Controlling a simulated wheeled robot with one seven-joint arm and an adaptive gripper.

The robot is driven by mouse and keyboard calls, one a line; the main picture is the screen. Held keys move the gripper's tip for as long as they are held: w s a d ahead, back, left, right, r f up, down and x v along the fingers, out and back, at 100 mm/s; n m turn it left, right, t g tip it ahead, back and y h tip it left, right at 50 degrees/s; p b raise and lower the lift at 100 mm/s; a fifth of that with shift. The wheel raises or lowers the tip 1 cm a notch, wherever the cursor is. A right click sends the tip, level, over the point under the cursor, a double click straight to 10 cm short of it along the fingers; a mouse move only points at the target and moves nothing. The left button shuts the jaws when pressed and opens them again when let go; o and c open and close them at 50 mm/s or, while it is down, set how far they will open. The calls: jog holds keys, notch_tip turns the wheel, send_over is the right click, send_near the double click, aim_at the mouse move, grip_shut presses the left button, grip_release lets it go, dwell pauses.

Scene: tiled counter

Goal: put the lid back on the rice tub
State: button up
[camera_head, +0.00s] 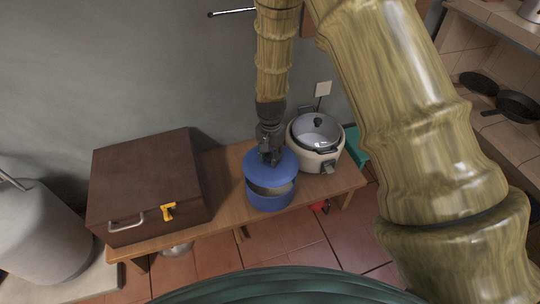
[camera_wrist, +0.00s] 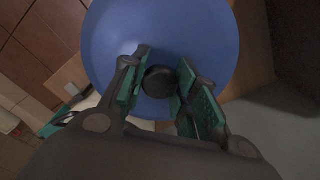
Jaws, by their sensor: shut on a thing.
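The blue rice tub (camera_head: 268,202) stands on the wooden bench, beside the rice cooker. Its blue lid (camera_head: 286,163) is just above the tub and tilted, with a gap at the front showing the tub's pale inside. My gripper (camera_head: 270,157) is over the lid from above. In the wrist view my gripper (camera_wrist: 161,88) is shut on the lid's dark round knob (camera_wrist: 158,82), and the blue lid (camera_wrist: 205,35) fills the area around it. Whether the lid's back edge touches the tub is hidden.
A rice cooker (camera_head: 325,161) with a glass lid stands close to the tub's right. A brown box (camera_head: 145,180) with a yellow latch takes the left of the bench (camera_head: 229,208). A grey wall is behind. Shelves with pans (camera_head: 518,105) are at the right.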

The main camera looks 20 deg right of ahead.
aim_at(270, 166)
jog(key=shift+f+b, duration=1.55)
jog(key=shift+f, duration=1.2)
jog(key=shift+p, duration=0.9)
jog(key=shift+f+p, duration=0.15)
jog(key=shift+p, duration=0.7)
dwell(1.5)
jog(key=o, duration=1.6)
jog(key=shift+r+p, duration=3.2)
jog(key=shift+r, duration=0.3)
